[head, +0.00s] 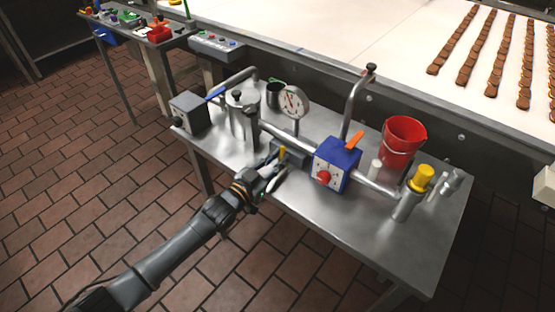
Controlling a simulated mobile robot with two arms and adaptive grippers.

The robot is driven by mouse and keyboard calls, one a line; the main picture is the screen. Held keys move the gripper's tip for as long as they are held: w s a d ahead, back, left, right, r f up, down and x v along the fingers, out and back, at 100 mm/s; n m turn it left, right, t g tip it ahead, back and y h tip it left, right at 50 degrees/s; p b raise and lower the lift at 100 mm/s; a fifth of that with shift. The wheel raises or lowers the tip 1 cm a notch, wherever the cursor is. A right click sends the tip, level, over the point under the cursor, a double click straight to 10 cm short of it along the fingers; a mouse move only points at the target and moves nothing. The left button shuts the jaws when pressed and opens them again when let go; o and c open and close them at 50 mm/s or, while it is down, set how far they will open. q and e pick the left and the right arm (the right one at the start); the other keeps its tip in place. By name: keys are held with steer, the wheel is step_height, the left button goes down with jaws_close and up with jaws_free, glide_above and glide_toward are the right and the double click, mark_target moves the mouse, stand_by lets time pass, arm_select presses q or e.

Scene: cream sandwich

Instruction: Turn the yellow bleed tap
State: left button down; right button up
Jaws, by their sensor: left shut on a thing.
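The yellow bleed tap (282,153) shows as a small yellow piece at the tips of my left gripper, at the front of the pipework on the steel table. My left gripper (276,168) reaches in from the lower left and is shut on the tap. The fingers hide the tap's lower part, so its exact angle is hard to tell. My right gripper is not in view.
The steel table (400,262) bears a pressure gauge (294,103), a blue box (337,164) with orange lever and red knob, a yellow-capped cylinder (405,204) and a red bucket (402,140). A conveyor (340,28) with brown biscuits runs behind. The table's front right is clear.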

arm_select(q)
steer(key=shift+f, duration=0.1)
stand_by(0.4)
steer(key=c, duration=1.6)
jaws_free()
steer(key=shift+o, duration=0.2)
steer(key=v, duration=1.2)
